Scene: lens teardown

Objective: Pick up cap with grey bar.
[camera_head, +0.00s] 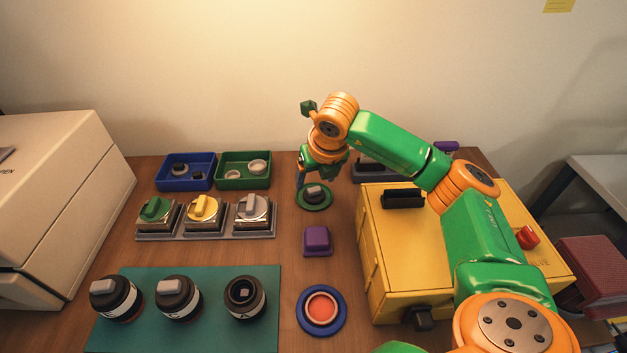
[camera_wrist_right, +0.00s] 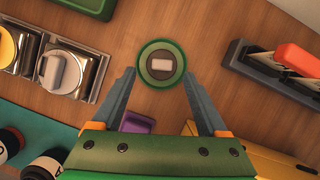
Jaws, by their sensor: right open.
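A dark round cap with a grey bar (camera_head: 314,190) sits on a round green dish (camera_head: 315,205) at the middle of the table. In the right wrist view the cap's pale grey bar (camera_wrist_right: 161,65) shows from above, inside the green dish (camera_wrist_right: 143,78). My right gripper (camera_head: 316,178) is above and just behind the cap, pointing down. In the right wrist view its two fingers (camera_wrist_right: 159,76) are spread wide, with the dish between and ahead of the tips and nothing held. My left gripper does not show.
A purple block (camera_head: 317,240) and a blue dish with a red centre (camera_head: 321,312) stand in front. A yellow case (camera_head: 410,255) is at right. Silver blocks with coloured handles (camera_head: 203,212) stand left. Lenses (camera_head: 178,297) stand on a teal mat (camera_head: 215,340).

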